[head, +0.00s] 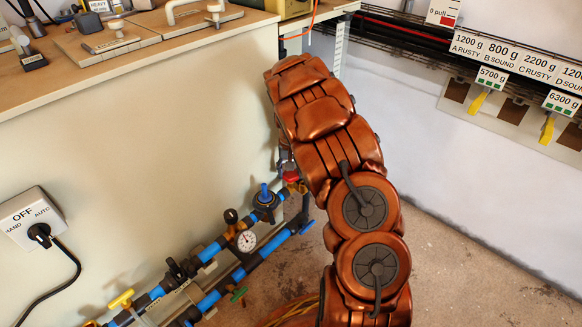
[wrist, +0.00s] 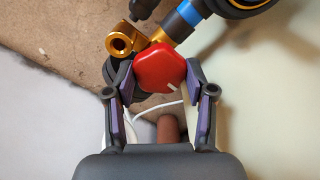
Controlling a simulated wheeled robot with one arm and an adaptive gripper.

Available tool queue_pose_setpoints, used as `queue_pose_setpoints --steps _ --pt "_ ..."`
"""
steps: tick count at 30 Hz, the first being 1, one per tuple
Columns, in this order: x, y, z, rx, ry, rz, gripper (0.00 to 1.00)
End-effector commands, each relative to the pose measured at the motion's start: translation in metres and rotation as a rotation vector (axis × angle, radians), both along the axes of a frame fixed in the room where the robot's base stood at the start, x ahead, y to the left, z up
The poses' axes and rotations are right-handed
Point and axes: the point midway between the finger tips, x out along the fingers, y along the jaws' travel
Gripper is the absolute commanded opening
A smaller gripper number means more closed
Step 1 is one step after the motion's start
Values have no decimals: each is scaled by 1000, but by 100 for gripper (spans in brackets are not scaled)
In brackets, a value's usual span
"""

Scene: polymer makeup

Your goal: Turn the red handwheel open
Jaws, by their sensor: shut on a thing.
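The red handwheel (wrist: 160,69) is in the upper middle of the wrist view, a rounded red knob with a small pale mark on its lower right. My gripper (wrist: 160,80) has its two dark fingers with purple pads on either side of it, shut on the handwheel. A brass fitting (wrist: 121,43) and a blue-banded pipe (wrist: 187,17) lie just beyond it. In the head view a bit of the red handwheel (head: 291,178) shows at the pipe end, left of my copper-coloured arm. My arm hides the gripper there.
Blue pipes with a gauge (head: 246,241), a blue valve (head: 265,196), a yellow handle (head: 121,299) and a green handle (head: 238,294) run along the cream cabinet. A switch box (head: 31,218) has a hanging black cable. Open floor (head: 470,270) lies right of my arm.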

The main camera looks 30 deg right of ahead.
Motion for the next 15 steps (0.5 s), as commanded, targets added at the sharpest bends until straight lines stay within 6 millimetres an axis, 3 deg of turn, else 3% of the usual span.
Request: queue_pose_setpoints --steps 15 --pt "-1 3 5 4 3 480 20"
